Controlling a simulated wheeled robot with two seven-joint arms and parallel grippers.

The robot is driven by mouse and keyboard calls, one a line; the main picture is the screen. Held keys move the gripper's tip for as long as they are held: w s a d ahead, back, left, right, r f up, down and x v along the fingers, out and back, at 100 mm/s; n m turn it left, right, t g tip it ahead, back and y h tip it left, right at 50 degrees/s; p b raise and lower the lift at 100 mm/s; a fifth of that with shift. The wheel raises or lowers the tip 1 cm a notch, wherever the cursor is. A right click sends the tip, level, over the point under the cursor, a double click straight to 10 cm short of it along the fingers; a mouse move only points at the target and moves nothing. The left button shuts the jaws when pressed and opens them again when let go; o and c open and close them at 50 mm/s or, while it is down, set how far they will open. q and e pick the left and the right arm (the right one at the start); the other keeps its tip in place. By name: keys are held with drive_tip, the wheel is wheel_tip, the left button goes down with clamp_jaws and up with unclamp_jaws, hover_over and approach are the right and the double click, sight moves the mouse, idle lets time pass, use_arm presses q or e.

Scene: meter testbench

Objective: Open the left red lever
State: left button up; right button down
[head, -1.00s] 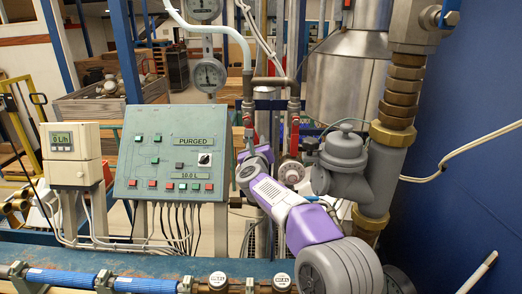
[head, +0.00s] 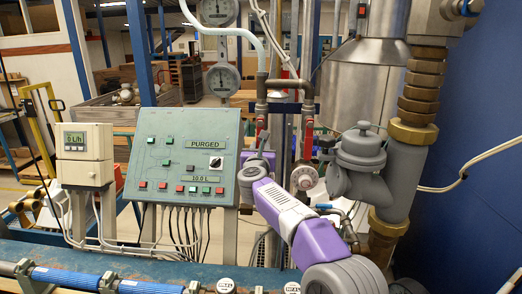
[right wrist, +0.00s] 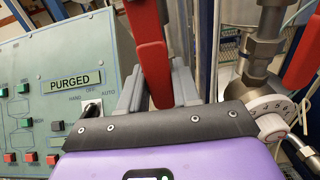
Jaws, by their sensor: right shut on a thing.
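The left red lever (head: 259,127) hangs on the left of two thin pipes, just right of the control panel; it looks large and red in the right wrist view (right wrist: 149,55). My right gripper (right wrist: 157,88) is shut on this lever, with a grey finger on each side of it. In the head view my purple right arm reaches up from the bottom, and its wrist hides the fingertips and the lever's lower end. The right red lever (head: 308,138) is on the neighbouring pipe. It shows at the right edge of the wrist view (right wrist: 303,60). My left gripper is not in view.
The green control panel (head: 180,128), marked PURGED, stands close left of my right gripper. A white numbered dial (head: 304,178) and a grey regulator (head: 360,155) on thick piping stand close right. Two gauges (head: 222,80) hang above.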

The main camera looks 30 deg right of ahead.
drive_tip(key=c, duration=0.9)
unclamp_jaws()
drive_tip(key=b+v, duration=0.2)
drive_tip(key=v, duration=0.5)
drive_tip(key=shift+s+a, duration=0.2)
drive_tip(key=shift+s, duration=0.05)
drive_tip(key=shift+r, duration=0.1)
